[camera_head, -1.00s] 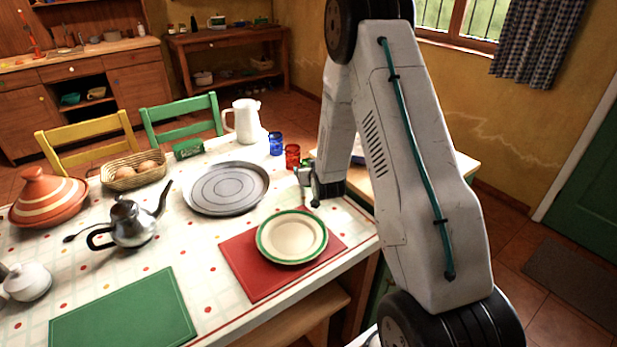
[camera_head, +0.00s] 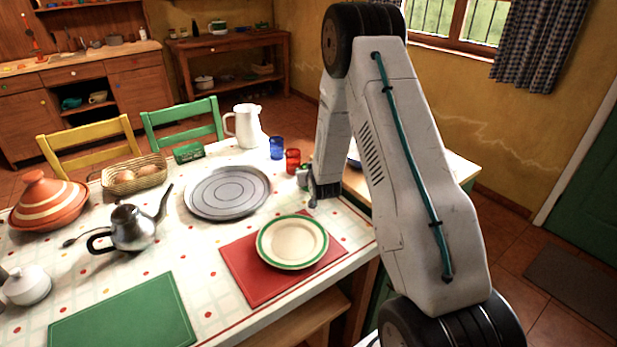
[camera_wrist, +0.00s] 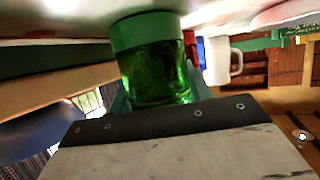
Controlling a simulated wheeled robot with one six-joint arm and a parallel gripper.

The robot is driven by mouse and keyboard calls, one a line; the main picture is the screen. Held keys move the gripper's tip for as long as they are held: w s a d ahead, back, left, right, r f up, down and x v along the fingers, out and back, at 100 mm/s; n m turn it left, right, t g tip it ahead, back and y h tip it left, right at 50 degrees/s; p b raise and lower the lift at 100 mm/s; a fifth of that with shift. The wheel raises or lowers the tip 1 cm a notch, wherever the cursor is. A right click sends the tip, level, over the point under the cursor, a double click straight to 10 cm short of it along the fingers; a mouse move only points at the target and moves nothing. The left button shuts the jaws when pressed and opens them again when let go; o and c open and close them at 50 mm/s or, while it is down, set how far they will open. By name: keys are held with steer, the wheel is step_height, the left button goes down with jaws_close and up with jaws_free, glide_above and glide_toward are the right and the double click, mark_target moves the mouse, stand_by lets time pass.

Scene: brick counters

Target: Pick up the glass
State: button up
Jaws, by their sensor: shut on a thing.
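A green glass (camera_wrist: 155,62) fills the middle of the wrist view, between the fingers of my gripper (camera_wrist: 160,98). The gripper is shut on it. In the head view the green glass (camera_head: 302,178) shows only as a small part beside my gripper (camera_head: 312,194), at the table's right end. Most of it is hidden by my gripper and arm there. A red glass (camera_head: 292,160) and a blue glass (camera_head: 277,147) stand just behind it. I cannot tell whether the green glass touches the table.
A white jug (camera_head: 245,128) stands behind the glasses. A round metal tray (camera_head: 227,212) lies to the left. A cream plate (camera_head: 292,232) sits on a red mat (camera_head: 250,284) in front. A teapot (camera_head: 133,228) and tagine (camera_head: 45,205) stand farther left.

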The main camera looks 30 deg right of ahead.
steer(key=shift+r, duration=0.4)
step_height(320, 180, up, 3)
steer(key=shift+s+a+f, duration=0.1)
steer(key=shift+s, duration=0.05)
steer(key=s+a+r, duration=0.1)
steer(key=s+a, duration=0.2)
steer(key=s, duration=0.4)
steer(key=s+a, duration=0.3)
steer(key=s, duration=0.5)
steer(key=w+a+r, duration=0.5)
steer(key=a, duration=0.3)
steer(key=w+a+r, duration=0.4)
steer(key=a+r, duration=0.2)
steer(key=a, duration=0.2)
steer(key=shift+w, duration=0.35)
steer(key=shift+a, duration=0.1)
